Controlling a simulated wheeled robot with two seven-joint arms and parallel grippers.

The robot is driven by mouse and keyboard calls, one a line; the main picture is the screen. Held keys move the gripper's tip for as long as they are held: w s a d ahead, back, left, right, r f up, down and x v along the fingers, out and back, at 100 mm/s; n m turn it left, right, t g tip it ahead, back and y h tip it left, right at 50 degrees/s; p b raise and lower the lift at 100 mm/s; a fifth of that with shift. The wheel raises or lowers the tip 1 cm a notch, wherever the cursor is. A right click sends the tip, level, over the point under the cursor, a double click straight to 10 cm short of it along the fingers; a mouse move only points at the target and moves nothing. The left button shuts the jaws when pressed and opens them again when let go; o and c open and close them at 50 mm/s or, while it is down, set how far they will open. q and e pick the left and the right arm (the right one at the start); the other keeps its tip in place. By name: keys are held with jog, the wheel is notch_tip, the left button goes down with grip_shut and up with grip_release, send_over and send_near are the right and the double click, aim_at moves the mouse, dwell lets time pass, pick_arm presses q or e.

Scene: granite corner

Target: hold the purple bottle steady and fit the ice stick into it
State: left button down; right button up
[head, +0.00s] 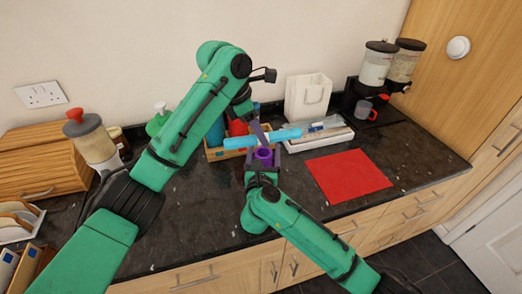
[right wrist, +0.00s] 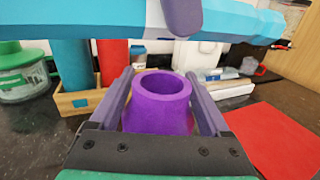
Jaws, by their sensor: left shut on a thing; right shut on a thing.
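The purple bottle (head: 263,154) is upright near the middle of the counter, its round mouth open at the top. My right gripper (head: 262,166) is shut around it; the right wrist view shows the bottle (right wrist: 160,105) between both fingers. The light blue ice stick (head: 284,135) lies roughly level just above and behind the bottle in the head view. My left gripper (head: 259,132) is shut on the stick's middle from above. In the right wrist view the stick (right wrist: 232,20) crosses the top, apart from the mouth, with a left gripper finger (right wrist: 183,15) in front.
A wooden box (head: 215,153) with blue and red bottles stands behind. A white tray (head: 335,139) and a white bag (head: 307,97) are at the back. A red mat (head: 348,175) lies right of the bottle with free counter around it. Dispensers (head: 377,65) stand at the back right.

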pick_arm(q)
jog(key=shift+f, duration=1.7)
jog(key=c, duration=0.6)
grip_release()
jog(key=shift+o, duration=0.2)
jog(key=v, duration=1.2)
